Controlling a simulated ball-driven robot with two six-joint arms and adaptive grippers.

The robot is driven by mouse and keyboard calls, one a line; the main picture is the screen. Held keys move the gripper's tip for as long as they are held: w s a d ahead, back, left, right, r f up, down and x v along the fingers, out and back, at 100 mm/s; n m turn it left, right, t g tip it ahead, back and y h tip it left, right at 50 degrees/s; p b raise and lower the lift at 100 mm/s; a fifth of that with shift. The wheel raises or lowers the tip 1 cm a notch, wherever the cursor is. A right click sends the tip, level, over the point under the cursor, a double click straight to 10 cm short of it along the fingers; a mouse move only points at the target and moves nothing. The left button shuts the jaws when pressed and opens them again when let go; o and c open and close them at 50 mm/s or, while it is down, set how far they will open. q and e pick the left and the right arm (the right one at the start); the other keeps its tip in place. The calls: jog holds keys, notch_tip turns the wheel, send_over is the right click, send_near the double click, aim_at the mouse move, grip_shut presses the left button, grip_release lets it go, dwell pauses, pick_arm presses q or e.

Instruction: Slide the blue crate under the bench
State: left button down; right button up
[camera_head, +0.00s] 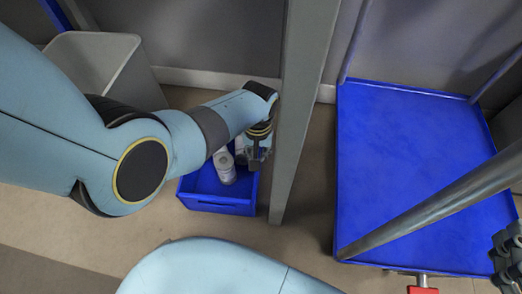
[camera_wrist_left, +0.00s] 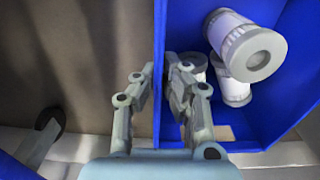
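The blue crate (camera_head: 216,206) sits on the floor left of a grey post, holding white cylindrical containers (camera_head: 225,167). My left gripper (camera_head: 257,155) is at the crate's right side, partly hidden by its own wrist. In the left wrist view the fingers (camera_wrist_left: 160,68) straddle the crate's wall (camera_wrist_left: 180,22), one inside and one outside, with their tips closed in on it. The containers (camera_wrist_left: 250,50) lie or lean inside. Part of my right gripper (camera_head: 508,255) shows at the right edge, cut off. I cannot clearly identify the bench.
The grey post (camera_head: 297,105) stands just right of the crate. A blue platform cart (camera_head: 415,165) with grey bars fills the right side. A grey bin (camera_head: 100,65) stands at the back left, near the wall. Bare floor (camera_head: 50,235) lies in front at left.

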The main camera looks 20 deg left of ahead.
pick_arm(q)
jog(key=shift+w+a+r, duration=0.1)
jog(key=shift+w, duration=0.2)
pick_arm(e)
jog(key=shift+d+f+g, duration=0.1)
jog(key=shift+f+g, duration=0.2)
jog(key=shift+f, duration=0.3)
pick_arm(q)
jog(key=c, duration=1.4)
grip_release()
jog(key=shift+r, duration=0.1)
pick_arm(e)
jog(key=shift+r, duration=0.2)
pick_arm(q)
jog(key=shift+r, duration=0.1)
jog(key=shift+r, duration=4)
jog(key=shift+r, duration=0.1)
pick_arm(e)
jog(key=shift+r, duration=0.1)
